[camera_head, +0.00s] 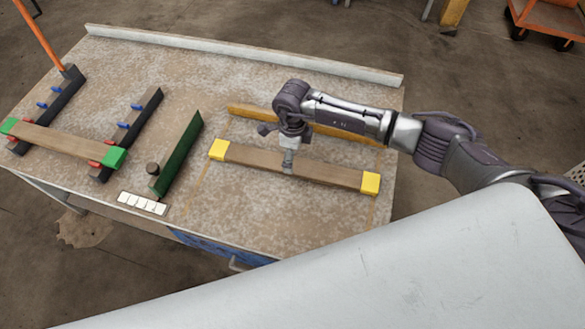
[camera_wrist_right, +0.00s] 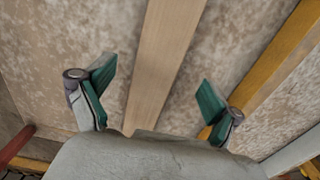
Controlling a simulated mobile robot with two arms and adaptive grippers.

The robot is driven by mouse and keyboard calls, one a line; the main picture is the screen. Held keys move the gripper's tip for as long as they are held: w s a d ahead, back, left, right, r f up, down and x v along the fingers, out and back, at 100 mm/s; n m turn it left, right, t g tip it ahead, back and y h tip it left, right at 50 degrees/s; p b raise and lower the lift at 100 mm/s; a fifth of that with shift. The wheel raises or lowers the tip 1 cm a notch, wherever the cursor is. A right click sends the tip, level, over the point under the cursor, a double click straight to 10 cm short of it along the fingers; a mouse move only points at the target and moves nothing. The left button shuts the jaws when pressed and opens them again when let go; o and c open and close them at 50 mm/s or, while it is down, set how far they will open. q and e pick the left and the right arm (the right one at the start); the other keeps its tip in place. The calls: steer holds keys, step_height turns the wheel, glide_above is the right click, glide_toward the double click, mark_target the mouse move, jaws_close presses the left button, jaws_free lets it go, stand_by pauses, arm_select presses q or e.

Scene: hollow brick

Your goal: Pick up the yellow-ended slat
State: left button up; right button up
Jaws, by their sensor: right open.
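The yellow-ended slat (camera_head: 250,158) is a brown wooden bar with a yellow block at each end, lying across the middle of the table. My right gripper (camera_head: 288,168) is pointed down over the slat's middle. In the right wrist view the slat's bare wood (camera_wrist_right: 163,55) runs between the two green-padded fingers of my right gripper (camera_wrist_right: 152,95), which are apart with a gap on each side. Whether the fingertips reach down beside the wood is unclear. The yellow ends are out of the wrist view. My left gripper is not in view.
An orange-yellow strip (camera_head: 247,111) lies just behind the slat, partly hidden by my arm. A dark green bar (camera_head: 180,150) is to the left. A green-ended slat (camera_head: 62,143) rests on two dark pegged supports further left. A pale ledge (camera_head: 240,53) lines the table's back edge.

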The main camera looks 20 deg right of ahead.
step_height(320, 180, down, 4)
steer(key=b, duration=0.2)
steer(key=shift+a+f+b, duration=0.1)
steer(key=shift+f+b, duration=0.15)
steer(key=shift+b, duration=0.05)
steer(key=shift+r, duration=0.1)
steer(key=c, duration=1.3)
steer(key=shift+c, duration=1.2)
